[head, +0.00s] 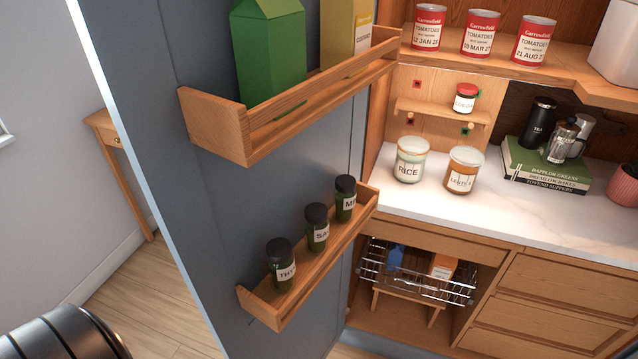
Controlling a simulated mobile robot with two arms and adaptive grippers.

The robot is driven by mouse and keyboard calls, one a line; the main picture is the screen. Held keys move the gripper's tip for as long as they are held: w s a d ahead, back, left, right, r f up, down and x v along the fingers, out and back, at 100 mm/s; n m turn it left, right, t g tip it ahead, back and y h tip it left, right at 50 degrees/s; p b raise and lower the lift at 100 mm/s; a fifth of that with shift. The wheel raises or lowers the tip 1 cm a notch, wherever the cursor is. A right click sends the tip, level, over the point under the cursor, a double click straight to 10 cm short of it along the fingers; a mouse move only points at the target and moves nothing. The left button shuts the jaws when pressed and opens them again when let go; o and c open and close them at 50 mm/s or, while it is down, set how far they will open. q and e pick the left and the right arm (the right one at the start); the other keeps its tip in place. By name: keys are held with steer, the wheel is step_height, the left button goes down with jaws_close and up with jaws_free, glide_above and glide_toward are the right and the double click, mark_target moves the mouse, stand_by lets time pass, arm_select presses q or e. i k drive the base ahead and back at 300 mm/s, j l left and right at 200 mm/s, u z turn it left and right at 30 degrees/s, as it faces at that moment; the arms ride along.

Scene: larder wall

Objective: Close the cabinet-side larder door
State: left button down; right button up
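The larder door (190,240) is blue-grey and stands wide open on the left, its inner face turned toward me. It is hinged at the left side of the larder cabinet (385,120). Its upper wooden rack (215,125) holds a green carton (268,60) and a yellow carton (345,35). Its lower wooden rack (262,308) holds three dark-lidded spice jars, one of them marked THY (281,265). Neither of my grippers is in view.
Inside the larder are tomato tins (478,33) on a shelf, a cocoa jar (465,98), a rice jar (410,160), another jar (463,170) and books (545,168). A wire basket (418,275) sits below the counter. A small wooden table (105,125) stands behind the door.

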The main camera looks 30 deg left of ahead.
mark_target(219, 179)
steer(key=j+z, duration=0.15)
steer(key=j, duration=0.3)
steer(key=k+j+z, duration=0.15)
steer(key=j, duration=0.25)
steer(key=k+j+z, duration=0.15)
steer(key=j, duration=0.25)
steer(key=k+j+z, duration=0.15)
steer(key=j, duration=0.25)
steer(key=k+j, duration=0.15)
steer(key=j, duration=0.25)
steer(key=k+j, duration=0.1)
steer(key=j, duration=0.3)
